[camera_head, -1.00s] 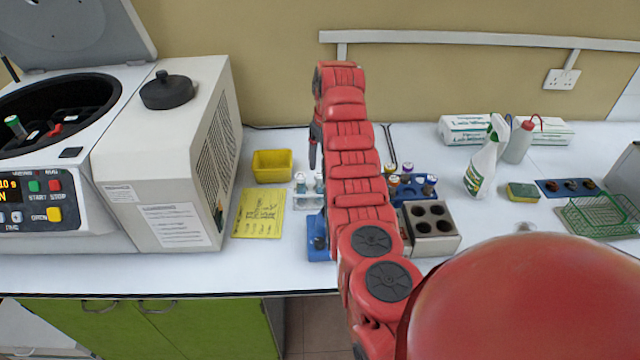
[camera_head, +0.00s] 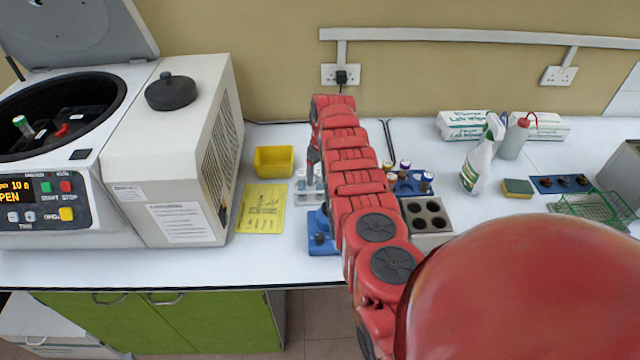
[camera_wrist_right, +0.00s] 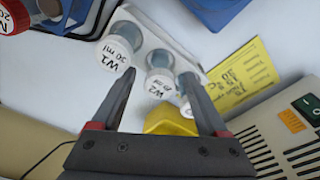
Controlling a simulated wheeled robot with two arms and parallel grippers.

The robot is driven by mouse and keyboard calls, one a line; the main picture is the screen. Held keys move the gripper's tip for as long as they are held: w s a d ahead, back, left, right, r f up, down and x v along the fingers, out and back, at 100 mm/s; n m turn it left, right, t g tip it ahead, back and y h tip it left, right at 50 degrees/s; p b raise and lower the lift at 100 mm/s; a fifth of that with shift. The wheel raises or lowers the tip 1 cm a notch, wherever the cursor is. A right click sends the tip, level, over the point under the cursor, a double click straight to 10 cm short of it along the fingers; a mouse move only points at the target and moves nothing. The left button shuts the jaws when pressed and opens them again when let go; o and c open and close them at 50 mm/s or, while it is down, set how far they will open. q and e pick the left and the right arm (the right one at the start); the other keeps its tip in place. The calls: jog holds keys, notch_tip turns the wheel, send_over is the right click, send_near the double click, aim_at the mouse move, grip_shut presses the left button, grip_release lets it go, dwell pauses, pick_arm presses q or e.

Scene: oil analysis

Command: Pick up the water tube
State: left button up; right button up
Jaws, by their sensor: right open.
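A small pale rack (camera_head: 303,196) in the head view holds white-capped tubes (camera_head: 300,175), partly hidden by my right arm. The right wrist view shows the rack (camera_wrist_right: 182,50) with a tube capped "W1 30 ml" (camera_wrist_right: 114,54) and a tube capped "W2" (camera_wrist_right: 160,84). A third cap (camera_wrist_right: 187,106) is partly covered by a finger. My right gripper (camera_wrist_right: 160,85) is open, its fingers appearing on either side of the W2 cap; I cannot tell whether they touch it. In the head view the right gripper (camera_head: 312,170) is just above the rack. My left gripper is not in view.
A yellow bin (camera_head: 273,161) and yellow note (camera_head: 261,210) lie left of the rack, beside the open centrifuge (camera_head: 165,205). A blue stand (camera_head: 320,242) is in front. A blue tube rack (camera_head: 411,189) and grey block (camera_head: 425,228) stand right of my arm.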

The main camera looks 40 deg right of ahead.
jog(key=shift+c, duration=0.4)
grip_shut()
jog(key=shift+r, duration=0.1)
jog(key=shift+w+r, duration=0.15)
jog(key=shift+r, duration=0.25)
notch_tip(320, 180, up, 8)
jog(key=b, duration=0.3)
jog(key=shift+f+b, duration=0.1)
jog(key=shift+b, duration=0.3)
jog(key=shift+r, duration=0.65)
